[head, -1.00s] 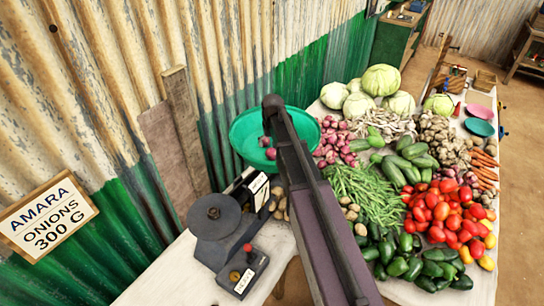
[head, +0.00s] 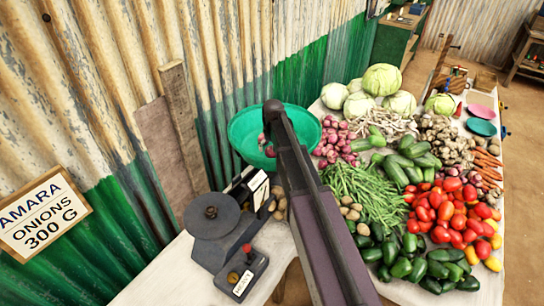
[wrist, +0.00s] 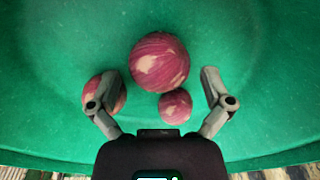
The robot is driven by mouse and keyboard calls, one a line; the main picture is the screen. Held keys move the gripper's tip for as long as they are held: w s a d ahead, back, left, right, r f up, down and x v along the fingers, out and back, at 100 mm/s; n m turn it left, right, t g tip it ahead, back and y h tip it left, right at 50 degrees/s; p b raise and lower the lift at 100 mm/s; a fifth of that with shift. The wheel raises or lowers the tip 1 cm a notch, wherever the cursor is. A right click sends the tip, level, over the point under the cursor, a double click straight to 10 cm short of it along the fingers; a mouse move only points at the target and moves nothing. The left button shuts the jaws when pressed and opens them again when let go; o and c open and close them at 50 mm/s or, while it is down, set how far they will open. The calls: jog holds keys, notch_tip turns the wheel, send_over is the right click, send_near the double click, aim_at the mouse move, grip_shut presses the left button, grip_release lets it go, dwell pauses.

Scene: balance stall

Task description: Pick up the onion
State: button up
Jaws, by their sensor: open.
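Several red onions lie in a green basin (head: 245,118). In the wrist view the largest onion (wrist: 159,61) lies on the green basin floor (wrist: 50,60), ahead of my gripper (wrist: 160,95). A smaller onion (wrist: 175,107) lies between the two fingers, near the right one. Another onion (wrist: 105,92) is partly hidden behind the left finger. My gripper is open and holds nothing. In the head view my arm hides the gripper and part of the basin; an onion (head: 270,151) shows beside the arm.
A dark scale (head: 212,215) stands on the table in front of the basin. Red onions (head: 333,140), green beans (head: 360,190), tomatoes (head: 450,212) and peppers lie to the right. A corrugated wall (head: 110,90) and a sign (head: 43,215) are on the left.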

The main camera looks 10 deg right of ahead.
jog(key=shift+f+b, duration=0.35)
jog(key=shift+f, duration=0.3)
jog(key=c, duration=1)
